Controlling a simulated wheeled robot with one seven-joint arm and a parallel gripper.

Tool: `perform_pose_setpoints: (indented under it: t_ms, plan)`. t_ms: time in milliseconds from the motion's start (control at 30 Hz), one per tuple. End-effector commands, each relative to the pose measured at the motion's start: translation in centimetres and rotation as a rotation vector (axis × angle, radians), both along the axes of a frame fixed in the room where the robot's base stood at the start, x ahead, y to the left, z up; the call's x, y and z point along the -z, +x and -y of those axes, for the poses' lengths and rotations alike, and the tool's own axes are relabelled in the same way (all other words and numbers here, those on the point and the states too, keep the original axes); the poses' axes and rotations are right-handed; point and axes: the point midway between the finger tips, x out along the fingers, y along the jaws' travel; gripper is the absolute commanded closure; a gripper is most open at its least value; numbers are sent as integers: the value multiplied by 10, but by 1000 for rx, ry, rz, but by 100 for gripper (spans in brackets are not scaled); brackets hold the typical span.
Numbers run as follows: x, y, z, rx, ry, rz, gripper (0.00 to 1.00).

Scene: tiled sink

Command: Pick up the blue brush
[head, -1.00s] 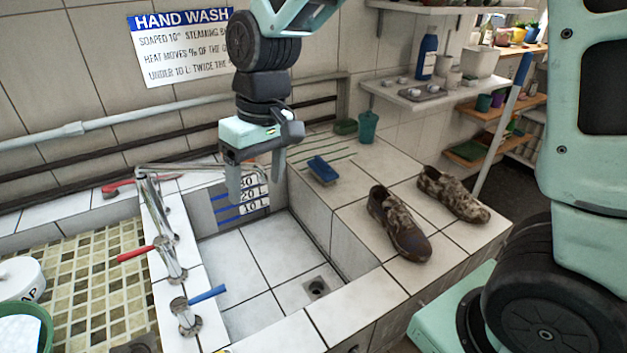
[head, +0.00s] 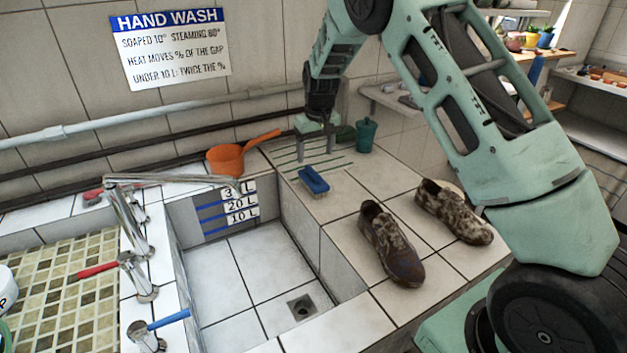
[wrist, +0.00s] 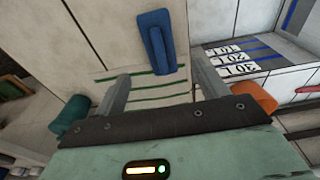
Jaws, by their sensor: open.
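The blue brush (head: 313,181) lies on the tiled ledge to the right of the sink basin, beside dark green stripes. My gripper (head: 315,152) is open and empty, behind the brush in the head view, over the striped part of the ledge. In the wrist view the brush (wrist: 157,42) lies beyond the open fingers (wrist: 155,88), at the top of the picture and a little right of the middle between them. The fingers are apart from the brush.
An orange scoop (head: 238,156) sits at the basin's back edge. Two camouflage shoes (head: 391,245) (head: 453,212) are on the ledge in front. The sink basin (head: 240,280) is empty.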

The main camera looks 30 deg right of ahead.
Motion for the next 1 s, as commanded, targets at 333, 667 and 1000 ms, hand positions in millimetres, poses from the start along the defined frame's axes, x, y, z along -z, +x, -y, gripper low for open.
perform_pose_setpoints:
  t_ms: [333, 667, 1000]
  plan:
    - [36, 5, 0, 0, 0, 0, 27]
    - [77, 11, 0, 0, 0, 0, 27]
    - [85, 12, 0, 0, 0, 1, 30]
